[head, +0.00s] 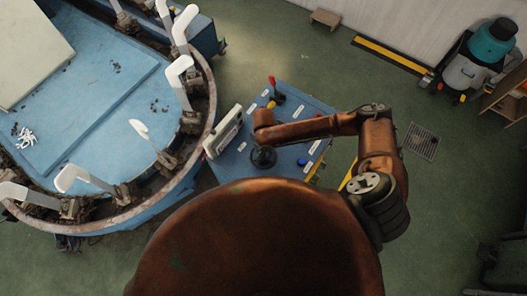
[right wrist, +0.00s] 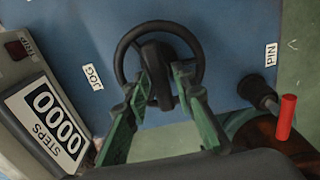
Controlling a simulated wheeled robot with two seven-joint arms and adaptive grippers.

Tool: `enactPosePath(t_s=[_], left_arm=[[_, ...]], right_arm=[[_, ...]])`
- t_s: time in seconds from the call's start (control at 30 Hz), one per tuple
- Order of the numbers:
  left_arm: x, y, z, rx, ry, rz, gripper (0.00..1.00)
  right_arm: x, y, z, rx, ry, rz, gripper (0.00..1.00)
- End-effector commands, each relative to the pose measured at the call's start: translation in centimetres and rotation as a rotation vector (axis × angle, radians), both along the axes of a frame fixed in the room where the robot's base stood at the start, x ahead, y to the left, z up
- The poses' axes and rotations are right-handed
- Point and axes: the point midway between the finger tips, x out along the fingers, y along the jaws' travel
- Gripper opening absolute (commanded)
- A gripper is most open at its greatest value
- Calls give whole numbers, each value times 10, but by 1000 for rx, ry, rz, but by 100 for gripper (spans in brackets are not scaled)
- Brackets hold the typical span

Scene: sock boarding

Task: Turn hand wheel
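The black hand wheel (head: 263,158) is on the blue top of the machine's control table. In the right wrist view the hand wheel (right wrist: 197,52) shows as a ring with a dark hub and spoke, beside a JOG label (right wrist: 92,77). My right gripper (head: 262,138) is over the wheel in the head view. In the right wrist view its two green fingers (right wrist: 162,80) are apart, with the dark hub and spoke between their tips. I cannot tell whether they touch it. My left gripper is not in view.
A counter box (right wrist: 58,120) reading STEPS 0000 stands left of the wheel. A red-handled lever (right wrist: 286,117) is near the PIN label (right wrist: 270,55). The round blue machine (head: 110,90) with white sock forms is at the left.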

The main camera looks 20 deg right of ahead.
Motion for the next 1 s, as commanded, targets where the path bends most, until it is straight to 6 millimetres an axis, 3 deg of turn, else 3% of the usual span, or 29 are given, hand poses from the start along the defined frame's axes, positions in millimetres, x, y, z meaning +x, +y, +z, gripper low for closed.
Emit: enactPosePath(t_s=[0.3, 0.67, 1.0], left_arm=[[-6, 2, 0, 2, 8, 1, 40], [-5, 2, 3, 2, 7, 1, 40], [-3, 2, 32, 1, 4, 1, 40]], right_arm=[[0, 0, 0, 0, 0, 0, 0], [0, 0, 1, -1, 1, -16, 0], [-1, 1, 4, 2, 3, -188, 0]])
